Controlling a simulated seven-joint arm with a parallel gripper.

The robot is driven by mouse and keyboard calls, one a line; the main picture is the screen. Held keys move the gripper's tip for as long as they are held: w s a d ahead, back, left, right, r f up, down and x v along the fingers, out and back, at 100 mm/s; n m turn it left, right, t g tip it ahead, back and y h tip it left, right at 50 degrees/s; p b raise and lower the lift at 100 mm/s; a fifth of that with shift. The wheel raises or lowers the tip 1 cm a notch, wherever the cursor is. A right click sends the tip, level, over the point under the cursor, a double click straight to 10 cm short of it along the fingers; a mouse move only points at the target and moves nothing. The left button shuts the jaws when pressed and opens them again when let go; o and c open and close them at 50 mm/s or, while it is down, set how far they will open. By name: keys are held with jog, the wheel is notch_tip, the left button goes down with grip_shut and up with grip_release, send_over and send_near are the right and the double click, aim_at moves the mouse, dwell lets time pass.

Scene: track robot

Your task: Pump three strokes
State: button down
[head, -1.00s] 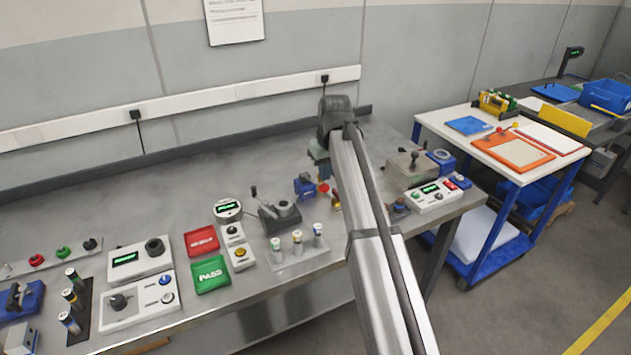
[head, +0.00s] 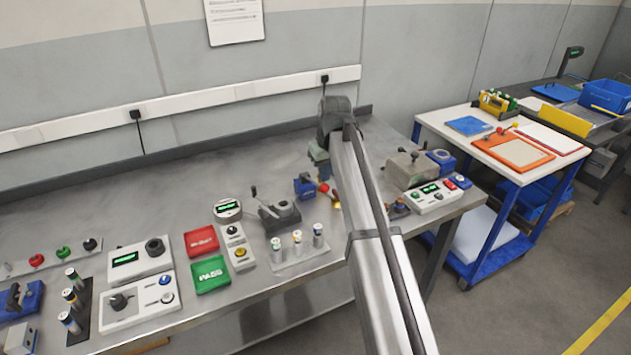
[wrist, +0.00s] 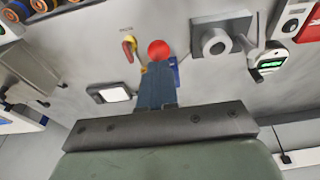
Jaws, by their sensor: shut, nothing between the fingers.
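A grey device with a lever (head: 279,211) stands on the bench, with a round gauge (head: 228,208) with a green display to its left. In the wrist view the device (wrist: 214,42) and the gauge (wrist: 270,62) lie right of my gripper. A small blue device (head: 304,187) stands just right of the lever device, and a red ball (wrist: 159,49) shows beside it. My gripper (wrist: 157,68) is shut and empty, its tips close to the red ball and over part of the blue device. I cannot tell whether they touch. My arm hides part of this area in the head view.
Several small cylinders (head: 298,240) stand on a strip in front of the lever device. Red (head: 201,241) and green (head: 211,274) trays lie to its left. A red and yellow knob (wrist: 129,45) is left of my fingers. The bench behind is clear.

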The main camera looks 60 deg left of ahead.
aim_at(326, 186)
jog(key=shift+f, duration=3.4)
jog(key=shift+r, duration=5.05)
jog(key=shift+f, duration=1.5)
jog(key=shift+f, duration=0.15)
